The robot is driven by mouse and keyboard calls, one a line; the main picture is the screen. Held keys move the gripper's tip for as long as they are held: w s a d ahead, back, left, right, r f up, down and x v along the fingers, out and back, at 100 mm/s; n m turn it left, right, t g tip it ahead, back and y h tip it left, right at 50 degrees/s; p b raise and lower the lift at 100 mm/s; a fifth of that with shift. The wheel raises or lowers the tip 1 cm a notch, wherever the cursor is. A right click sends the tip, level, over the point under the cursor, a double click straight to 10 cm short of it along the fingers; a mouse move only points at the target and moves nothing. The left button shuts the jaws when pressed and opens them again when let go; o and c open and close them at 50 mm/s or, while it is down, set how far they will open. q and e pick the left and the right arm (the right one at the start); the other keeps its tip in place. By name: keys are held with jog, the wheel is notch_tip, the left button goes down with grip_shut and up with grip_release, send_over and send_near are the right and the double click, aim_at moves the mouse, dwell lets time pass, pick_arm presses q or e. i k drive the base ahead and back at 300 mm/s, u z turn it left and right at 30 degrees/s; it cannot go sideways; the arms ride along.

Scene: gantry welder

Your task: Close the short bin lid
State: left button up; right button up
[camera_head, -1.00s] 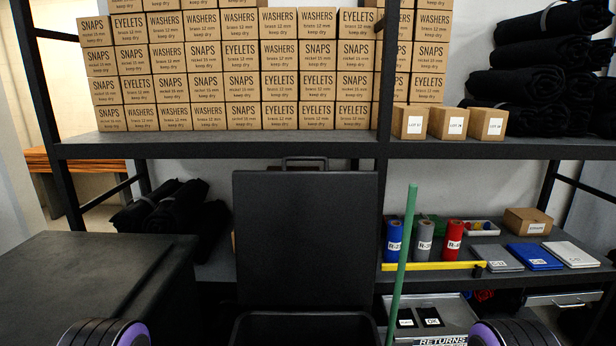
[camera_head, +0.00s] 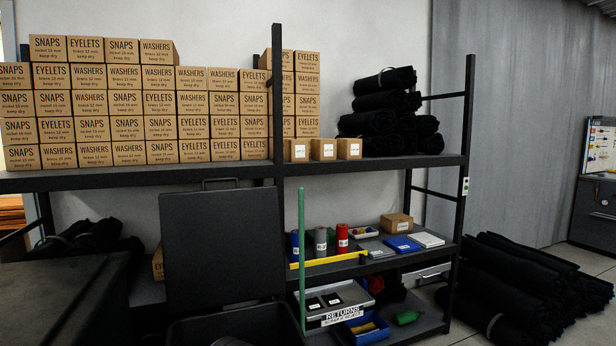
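The short bin is a black bin whose lid (camera_head: 222,245) stands open and upright, with a handle loop (camera_head: 220,183) on its top edge. The bin's rim (camera_head: 232,322) shows at the bottom of the head view, and its inside is dark. The lower part of the bin is cut off by the frame. Neither of my grippers shows in the head view now.
A dark cabinet (camera_head: 62,295) stands left of the bin. A green pole (camera_head: 302,250) and yellow bar (camera_head: 328,260) are right of the lid. Behind is a black shelf (camera_head: 380,163) with boxes (camera_head: 190,126). Black rolls (camera_head: 495,300) lie on the floor at right.

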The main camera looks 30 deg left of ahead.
aim_at(221, 248)
jog(key=z, duration=0.9)
jog(key=i, duration=1.6)
jog(key=u, duration=0.85)
jog(key=i, duration=0.85)
jog(key=u, duration=0.85)
